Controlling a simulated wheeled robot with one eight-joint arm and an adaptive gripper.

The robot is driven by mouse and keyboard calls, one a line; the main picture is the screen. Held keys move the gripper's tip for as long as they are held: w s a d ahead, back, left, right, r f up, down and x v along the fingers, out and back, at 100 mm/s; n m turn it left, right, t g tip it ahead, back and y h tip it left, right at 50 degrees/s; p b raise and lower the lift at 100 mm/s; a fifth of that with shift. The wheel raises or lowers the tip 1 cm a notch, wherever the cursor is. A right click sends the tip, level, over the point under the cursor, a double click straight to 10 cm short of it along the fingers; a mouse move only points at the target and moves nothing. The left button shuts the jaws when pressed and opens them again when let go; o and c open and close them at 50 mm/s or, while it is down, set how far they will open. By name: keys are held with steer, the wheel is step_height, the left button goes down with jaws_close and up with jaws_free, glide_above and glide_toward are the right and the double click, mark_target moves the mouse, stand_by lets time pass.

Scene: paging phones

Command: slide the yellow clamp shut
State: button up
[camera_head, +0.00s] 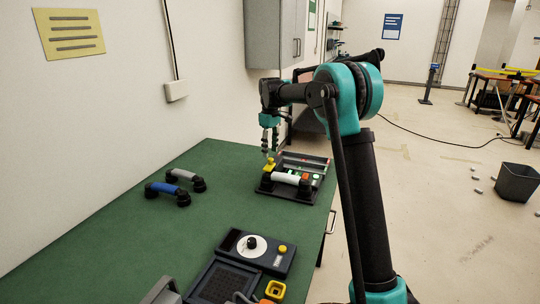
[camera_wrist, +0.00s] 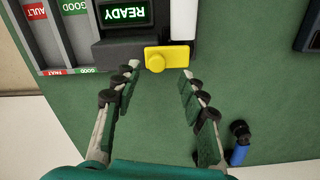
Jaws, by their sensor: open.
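The yellow clamp (camera_wrist: 167,58) shows in the wrist view at the edge of a dark device, beside its READY display (camera_wrist: 125,14). It has a flat yellow plate with a round knob. In the head view the clamp (camera_head: 269,165) is at the left end of the device, just below my gripper (camera_head: 268,150). In the wrist view my gripper (camera_wrist: 160,72) is open, with one finger on each side of the clamp's near part. The fingers appear apart from the clamp; contact cannot be told.
A white handset (camera_head: 286,178) lies on the device next to the clamp. A blue handset (camera_head: 167,191) and a grey handset (camera_head: 186,177) lie to the left on the green table (camera_head: 140,250). A dial unit (camera_head: 256,251) stands at the front. Green surface between them is clear.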

mark_target(270, 159)
step_height(270, 159, up, 9)
stand_by(0.3)
steer(key=shift+f, duration=0.15)
steer(key=s+d+f+m+t, duration=0.1)
steer(key=s+d+f+m, duration=0.25)
steer(key=s+d, duration=0.5)
steer(key=s+d+f+m+t, duration=0.1)
steer(key=s+d+f, duration=0.4)
steer(key=s, duration=0.5)
steer(key=s+d+f+m+t, duration=0.1)
steer(key=s+d+f+m, duration=0.3)
steer(key=s+f, duration=0.4)
steer(key=s+d+f+m+t, duration=0.1)
steer(key=s+d+f+m, duration=0.2)
steer(key=s, duration=1)
steer(key=d+f, duration=0.3)
steer(key=f, duration=0.1)
steer(key=shift+s+d+f, duration=0.25)
steer(key=shift+d+f, duration=0.05)
steer(key=shift+d, duration=0.1)
